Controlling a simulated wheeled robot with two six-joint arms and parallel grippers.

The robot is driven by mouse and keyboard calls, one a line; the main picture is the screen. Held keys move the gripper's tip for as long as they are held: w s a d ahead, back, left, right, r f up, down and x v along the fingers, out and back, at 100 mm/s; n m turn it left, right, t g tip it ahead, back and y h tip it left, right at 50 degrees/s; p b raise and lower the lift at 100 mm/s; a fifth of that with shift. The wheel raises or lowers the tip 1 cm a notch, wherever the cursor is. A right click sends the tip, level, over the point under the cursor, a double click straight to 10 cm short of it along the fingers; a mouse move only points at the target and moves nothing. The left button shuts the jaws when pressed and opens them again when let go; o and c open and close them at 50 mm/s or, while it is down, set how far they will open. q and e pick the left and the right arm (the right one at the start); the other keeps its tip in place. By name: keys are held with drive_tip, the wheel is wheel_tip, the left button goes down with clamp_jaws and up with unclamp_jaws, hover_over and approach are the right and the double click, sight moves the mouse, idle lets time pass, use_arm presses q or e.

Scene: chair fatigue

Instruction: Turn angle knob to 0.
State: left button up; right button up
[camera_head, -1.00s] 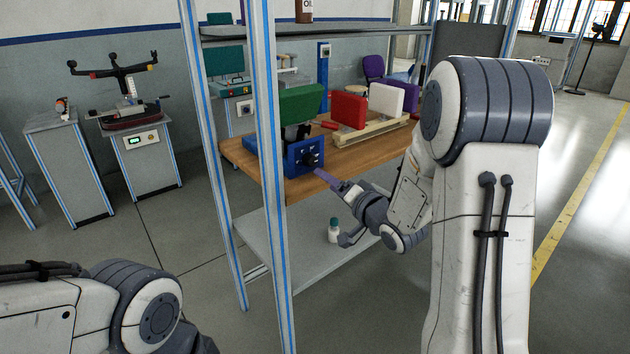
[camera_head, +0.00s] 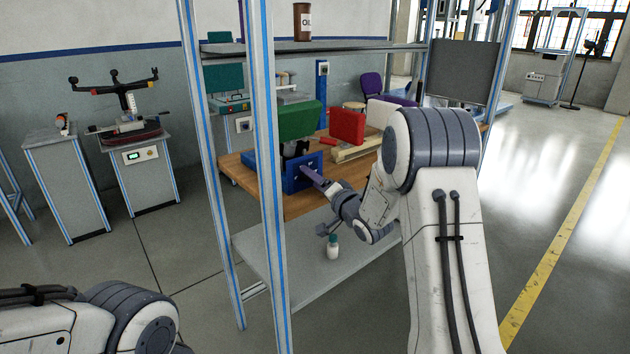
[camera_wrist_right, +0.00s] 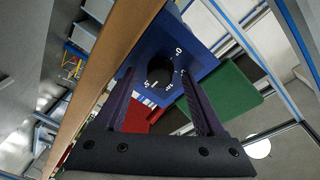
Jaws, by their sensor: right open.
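The angle knob (camera_wrist_right: 160,70) is a round black knob on the face of a blue box (camera_head: 296,178). In the right wrist view, white scale marks surround it, with a 0 at its upper right. I cannot tell which mark the knob points to. My right gripper (camera_wrist_right: 158,78) is open, with its two dark purple fingers on either side of the knob; contact cannot be told.
The box stands on a wooden bench top (camera_head: 294,206) with a green block (camera_head: 299,120), a red block (camera_head: 347,126) and a white block (camera_head: 380,113). A blue-edged post (camera_head: 268,200) rises left of it. A small bottle (camera_head: 333,246) stands on the lower shelf.

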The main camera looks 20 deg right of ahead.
clamp_jaws()
